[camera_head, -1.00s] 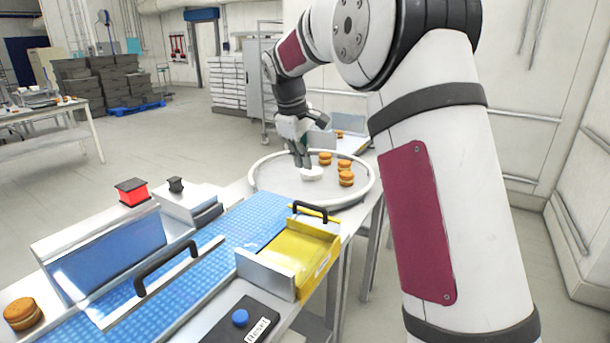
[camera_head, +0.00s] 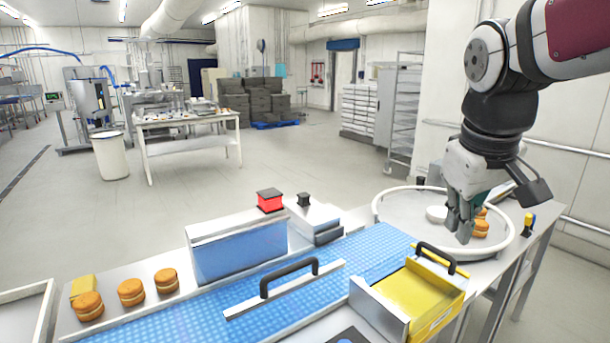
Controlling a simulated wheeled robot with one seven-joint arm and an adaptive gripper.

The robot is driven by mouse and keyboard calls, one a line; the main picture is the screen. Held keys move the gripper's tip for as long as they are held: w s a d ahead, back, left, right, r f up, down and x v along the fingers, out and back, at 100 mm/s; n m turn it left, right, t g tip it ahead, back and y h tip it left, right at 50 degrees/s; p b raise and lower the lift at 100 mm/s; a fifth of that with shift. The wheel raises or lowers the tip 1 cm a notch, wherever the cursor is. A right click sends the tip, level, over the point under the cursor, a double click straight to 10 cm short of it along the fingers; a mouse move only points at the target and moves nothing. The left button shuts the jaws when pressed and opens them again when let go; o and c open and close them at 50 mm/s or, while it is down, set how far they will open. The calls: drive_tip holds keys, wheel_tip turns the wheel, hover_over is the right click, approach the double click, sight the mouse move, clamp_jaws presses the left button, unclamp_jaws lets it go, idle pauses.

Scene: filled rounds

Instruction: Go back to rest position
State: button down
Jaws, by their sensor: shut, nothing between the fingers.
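My gripper (camera_head: 462,222) is at the right of the view, pointing down over the front part of the round tray (camera_head: 388,213). Its fingers are together with nothing visible between them. The arm comes in from the upper right. Orange-brown filled rounds (camera_head: 480,229) lie on the tray, partly hidden behind the gripper. A small white round thing (camera_head: 437,214) lies on the tray just left of the fingers.
Several filled rounds (camera_head: 131,292) sit at the left. A white table (camera_head: 190,125) stands behind; open floor lies between.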

drive_tip(key=s+a+f+m, duration=0.1)
drive_tip(key=s+f, duration=0.1)
drive_tip(key=s, duration=0.3)
drive_tip(key=s+a+f+m+t+y, duration=0.1)
drive_tip(key=s+f, duration=0.1)
drive_tip(key=s, duration=0.3)
drive_tip(key=s+a+f+m, duration=0.1)
drive_tip(key=s+f, duration=0.1)
drive_tip(key=s, duration=0.4)
drive_tip(key=shift+a+f+y, duration=0.3)
drive_tip(key=shift+a+f, duration=0.1)
